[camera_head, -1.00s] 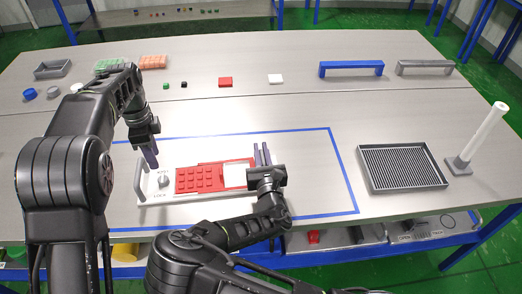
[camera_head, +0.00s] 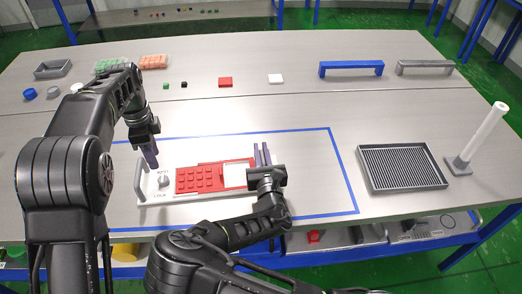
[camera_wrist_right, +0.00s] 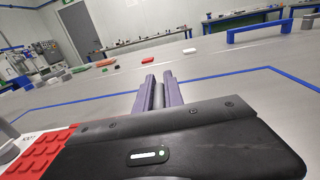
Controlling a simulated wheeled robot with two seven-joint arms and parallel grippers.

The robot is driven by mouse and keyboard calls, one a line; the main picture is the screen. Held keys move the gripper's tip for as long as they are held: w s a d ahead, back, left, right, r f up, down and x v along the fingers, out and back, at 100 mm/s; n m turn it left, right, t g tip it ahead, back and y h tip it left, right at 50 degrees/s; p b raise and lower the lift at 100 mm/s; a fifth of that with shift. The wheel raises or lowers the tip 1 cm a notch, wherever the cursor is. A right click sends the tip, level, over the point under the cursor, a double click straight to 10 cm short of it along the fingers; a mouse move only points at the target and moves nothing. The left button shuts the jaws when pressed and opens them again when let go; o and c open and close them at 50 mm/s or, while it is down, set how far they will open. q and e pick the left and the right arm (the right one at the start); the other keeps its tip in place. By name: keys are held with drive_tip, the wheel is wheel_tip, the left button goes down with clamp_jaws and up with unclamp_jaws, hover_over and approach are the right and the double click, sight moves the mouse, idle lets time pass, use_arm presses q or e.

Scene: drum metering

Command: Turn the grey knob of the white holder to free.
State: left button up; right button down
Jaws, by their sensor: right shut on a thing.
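The white holder (camera_head: 153,193) lies inside the blue outline at the front of the table. Its grey knob (camera_head: 164,181) is near the left end, with small lettering above and below it; its exact setting is too small to read. My left gripper (camera_head: 150,158) points down just above and left of the knob, apart from it; its finger gap is unclear. My right gripper (camera_head: 262,154) is at the holder's right end. In the right wrist view its purple fingers close on a grey bar (camera_wrist_right: 157,93), seemingly the holder's right handle.
A red studded block (camera_head: 200,180) and a white square (camera_head: 235,175) sit in the holder. A ribbed grey tray (camera_head: 402,167) and a white post (camera_head: 484,130) stand at right. Blue and grey bridges (camera_head: 350,68) are at the back.

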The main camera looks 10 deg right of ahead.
sight(162, 179)
use_arm(q)
drive_tip(key=o, duration=0.3)
drive_tip(key=shift+o, duration=0.2)
wheel_tip(162, 179, up, 2)
drive_tip(key=m, duration=3.3)
drive_tip(key=shift+a+m, duration=0.1)
drive_tip(key=shift+m, duration=0.3)
drive_tip(key=shift+f, duration=0.1)
wheel_tip(162, 179, down, 12)
drive_tip(key=shift+r, duration=0.1)
